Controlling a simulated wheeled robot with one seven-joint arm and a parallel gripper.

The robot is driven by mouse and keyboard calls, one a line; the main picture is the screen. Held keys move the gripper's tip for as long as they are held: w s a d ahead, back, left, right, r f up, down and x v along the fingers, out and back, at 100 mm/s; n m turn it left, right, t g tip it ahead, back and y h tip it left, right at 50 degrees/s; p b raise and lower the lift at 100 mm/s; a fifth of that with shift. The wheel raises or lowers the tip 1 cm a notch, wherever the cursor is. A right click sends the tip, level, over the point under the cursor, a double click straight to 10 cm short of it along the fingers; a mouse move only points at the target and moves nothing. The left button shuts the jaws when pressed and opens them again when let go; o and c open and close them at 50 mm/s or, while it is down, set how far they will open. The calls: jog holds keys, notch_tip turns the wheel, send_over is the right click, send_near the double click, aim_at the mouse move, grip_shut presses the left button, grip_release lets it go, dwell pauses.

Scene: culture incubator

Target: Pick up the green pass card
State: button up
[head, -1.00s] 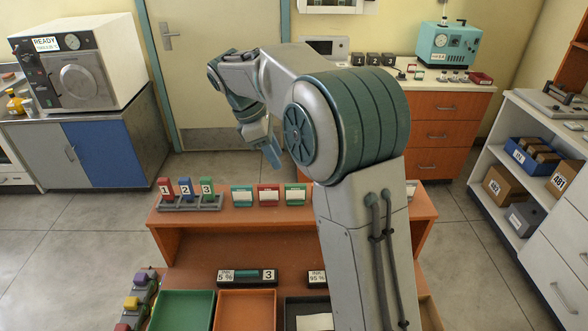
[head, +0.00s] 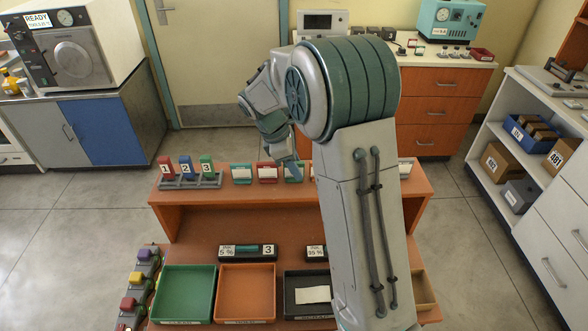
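My arm hides the part of the shelf to the right of the green card.
A rack (head: 190,184) holds red, blue and green blocks numbered 1, 2 and 3 on the shelf's left. Below lie a green tray (head: 184,268), an orange tray (head: 246,268) and a dark tray (head: 293,285) with a white paper. Floor is clear left of the desk.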

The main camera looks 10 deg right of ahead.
jog(key=shift+d+f, duration=0.25)
jog(key=shift+f, duration=0.4)
grip_shut()
jog(key=shift+r, duration=0.2)
